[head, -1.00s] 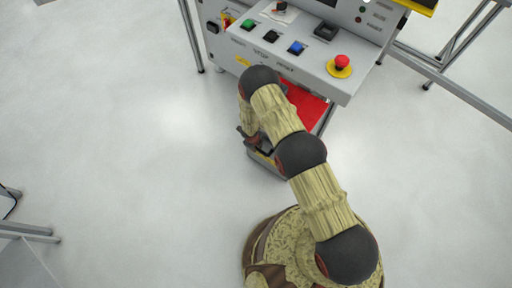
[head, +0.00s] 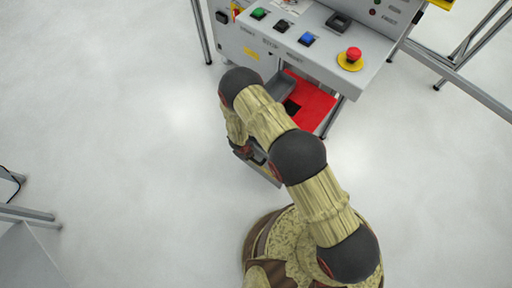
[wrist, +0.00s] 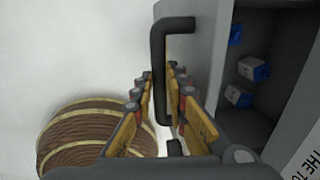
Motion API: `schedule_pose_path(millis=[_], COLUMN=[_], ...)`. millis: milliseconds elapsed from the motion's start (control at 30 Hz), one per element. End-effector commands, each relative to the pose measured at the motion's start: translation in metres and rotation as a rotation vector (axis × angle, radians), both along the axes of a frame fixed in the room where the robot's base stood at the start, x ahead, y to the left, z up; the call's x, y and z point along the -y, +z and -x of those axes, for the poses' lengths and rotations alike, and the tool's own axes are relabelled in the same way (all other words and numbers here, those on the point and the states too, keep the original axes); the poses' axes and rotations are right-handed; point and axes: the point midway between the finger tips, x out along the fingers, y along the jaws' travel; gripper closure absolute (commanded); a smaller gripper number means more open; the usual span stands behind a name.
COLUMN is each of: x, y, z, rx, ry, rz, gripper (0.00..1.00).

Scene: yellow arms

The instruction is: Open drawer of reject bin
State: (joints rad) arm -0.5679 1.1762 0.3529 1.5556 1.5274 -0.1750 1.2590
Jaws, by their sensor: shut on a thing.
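The reject bin drawer is pulled out from under the console. Its grey front (head: 264,173) shows beside my arm in the head view, and part of its grey wall (head: 282,87) shows near the red bin cover (head: 315,104). In the wrist view, the black bar handle (wrist: 158,70) stands on the grey drawer front (wrist: 203,50). My gripper (wrist: 162,77) has its yellow-padded fingers on either side of the handle and is shut on it. Blue-and-white boxes (wrist: 238,95) lie inside the drawer. My arm hides much of the drawer in the head view.
The grey console (head: 310,40) above carries green, black and blue buttons and a red emergency stop (head: 353,54). Metal frame legs stand at the right (head: 455,75) and left (head: 198,32). The pale floor (head: 120,120) left of my arm is clear.

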Motion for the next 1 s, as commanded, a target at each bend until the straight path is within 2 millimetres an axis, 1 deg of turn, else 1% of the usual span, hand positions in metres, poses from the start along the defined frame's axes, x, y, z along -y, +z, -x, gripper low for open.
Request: schedule_pose_path(millis=[33, 200, 300, 500, 700, 1000], x=[-0.01, -0.035, -0.046, -0.063, -0.07, -0.071], y=[-0.001, 0.0, 0.0, 0.0, 0.0, 0.0], z=[0.012, 0.043, 0.059, 0.08, 0.089, 0.09], rx=[-0.001, 0.001, 0.0, 0.0, 0.001, 0.001], ry=[0.008, 0.005, 0.005, 0.003, 0.001, -0.001], rz=[0.0, -0.001, 0.0, 0.0, 0.001, 0.0], gripper=[1.0, 1.0, 1.0, 1.0, 1.0, 1.0])
